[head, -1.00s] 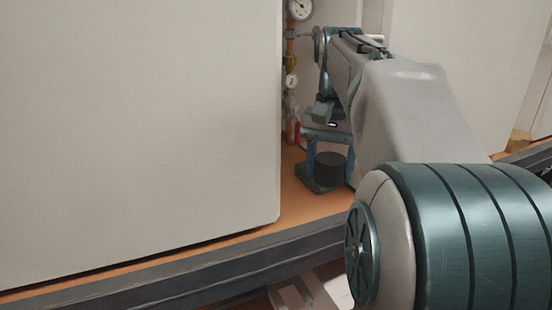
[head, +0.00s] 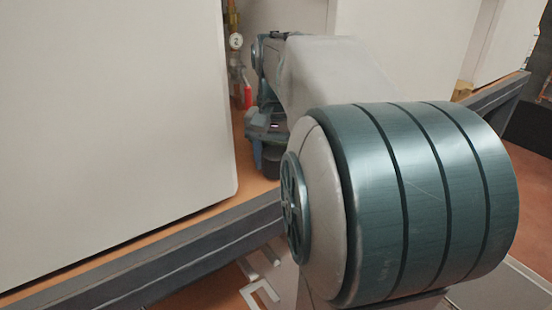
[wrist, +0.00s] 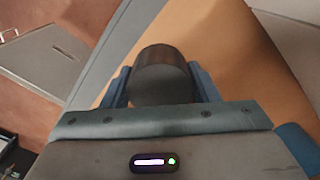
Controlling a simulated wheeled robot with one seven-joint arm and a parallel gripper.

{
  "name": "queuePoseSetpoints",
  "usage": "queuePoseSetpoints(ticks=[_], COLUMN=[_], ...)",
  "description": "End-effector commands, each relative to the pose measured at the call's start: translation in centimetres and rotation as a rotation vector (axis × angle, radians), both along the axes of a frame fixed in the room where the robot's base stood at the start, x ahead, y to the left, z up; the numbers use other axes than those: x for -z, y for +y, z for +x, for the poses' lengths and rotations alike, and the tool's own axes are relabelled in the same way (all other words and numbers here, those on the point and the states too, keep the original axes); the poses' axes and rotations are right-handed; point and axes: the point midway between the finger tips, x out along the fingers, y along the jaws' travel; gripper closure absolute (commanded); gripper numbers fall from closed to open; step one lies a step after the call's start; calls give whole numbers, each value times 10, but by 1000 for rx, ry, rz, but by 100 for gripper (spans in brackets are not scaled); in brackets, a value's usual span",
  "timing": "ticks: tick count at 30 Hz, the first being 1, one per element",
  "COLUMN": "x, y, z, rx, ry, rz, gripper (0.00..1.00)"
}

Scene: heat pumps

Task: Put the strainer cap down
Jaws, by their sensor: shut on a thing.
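The strainer cap (wrist: 160,76), a dark round cylinder, sits between the two blue fingers of my gripper (wrist: 160,88) in the wrist view. The fingers are shut on its sides. In the head view my gripper (head: 267,158) is over the orange shelf near the corner of the large pale panel, and the dark cap (head: 271,162) shows only partly below it. I cannot tell whether the cap touches the shelf.
The orange shelf (wrist: 225,45) has a grey front edge (head: 165,248). A large pale panel (head: 110,110) stands on the left. A gauge (head: 236,41) and a red-handled fitting (head: 247,96) are behind my gripper. Bare shelf shows beside the cap in the wrist view.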

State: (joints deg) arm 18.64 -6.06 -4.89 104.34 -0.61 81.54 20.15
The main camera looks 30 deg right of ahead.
Motion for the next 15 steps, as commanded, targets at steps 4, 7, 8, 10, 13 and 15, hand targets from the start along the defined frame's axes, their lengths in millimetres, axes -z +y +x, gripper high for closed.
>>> queuePoseSetpoints(ticks=[4,7,8,10,13,15], x=[4,4,4,5,7,7], y=[0,0,0,0,1,1], z=[0,0,0,0,0,0], rx=[-1,-1,-1,-2,-2,-2], ry=[-2,-2,-2,-1,-1,-1], rz=[-1,-1,-1,0,-1,-1], gripper=[75,75,75,75,40,24])
